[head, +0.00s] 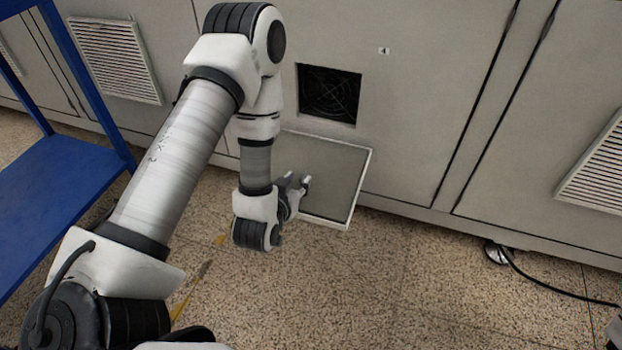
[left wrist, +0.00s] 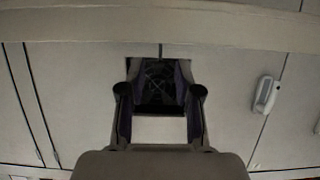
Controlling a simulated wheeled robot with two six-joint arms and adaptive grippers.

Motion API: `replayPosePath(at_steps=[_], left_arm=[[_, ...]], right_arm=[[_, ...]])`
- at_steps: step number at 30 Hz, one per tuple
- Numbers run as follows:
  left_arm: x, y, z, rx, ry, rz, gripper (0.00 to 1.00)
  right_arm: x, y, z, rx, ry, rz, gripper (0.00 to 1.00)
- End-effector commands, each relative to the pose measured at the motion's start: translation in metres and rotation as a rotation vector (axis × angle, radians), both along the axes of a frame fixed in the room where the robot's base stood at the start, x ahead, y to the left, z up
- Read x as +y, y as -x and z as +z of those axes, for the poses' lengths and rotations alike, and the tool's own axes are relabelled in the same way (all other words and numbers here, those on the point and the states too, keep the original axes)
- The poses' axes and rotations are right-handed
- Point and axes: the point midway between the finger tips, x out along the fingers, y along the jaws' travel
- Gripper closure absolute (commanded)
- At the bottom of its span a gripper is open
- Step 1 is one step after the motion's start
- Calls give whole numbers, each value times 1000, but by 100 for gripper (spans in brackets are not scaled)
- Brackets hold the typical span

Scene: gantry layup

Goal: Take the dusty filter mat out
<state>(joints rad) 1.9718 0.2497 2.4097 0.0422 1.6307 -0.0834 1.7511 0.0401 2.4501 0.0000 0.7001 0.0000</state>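The dusty filter mat (head: 338,170) looks like a flat grey sheet inside a pale-rimmed cover (head: 361,190), tilted out below the square fan opening (head: 328,93). My left gripper (head: 295,184) is in front of the mat's left part, and the arm hides the mat's left side. In the left wrist view the two fingers of my left gripper (left wrist: 160,105) stand wide apart with nothing between them. The fan opening (left wrist: 160,78) shows beyond and between them. Whether the fingers touch the mat cannot be told.
A blue shelf frame (head: 62,180) stands at the left. Louvred vents (head: 115,60) sit on the grey cabinets. A black cable (head: 545,287) lies on the speckled floor at the right. The floor (head: 400,290) in front of the cover is clear.

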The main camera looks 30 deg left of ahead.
Motion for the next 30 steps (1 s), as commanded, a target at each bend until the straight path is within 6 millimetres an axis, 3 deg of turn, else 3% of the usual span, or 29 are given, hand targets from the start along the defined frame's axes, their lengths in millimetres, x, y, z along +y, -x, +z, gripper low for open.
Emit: replayPosePath(at_steps=[6, 9, 16, 17, 19, 30], left_arm=[[8, -34, -17, -4, 0, 0, 67], [11, -46, -20, -2, 0, -1, 67], [12, -49, -19, 1, 0, -1, 67], [12, -49, -19, 1, 0, -1, 74], [12, -49, -19, 1, 0, -1, 99], [12, -49, -19, 1, 0, -1, 100]], right_arm=[[0, 0, -28, 1, 0, 0, 60], [0, 1, -31, 1, 0, 0, 60], [0, 0, -29, 1, 0, 0, 60], [0, 0, -29, 1, 0, 0, 60], [0, 0, -29, 1, 0, 0, 60], [0, 0, -29, 1, 0, 0, 60]])
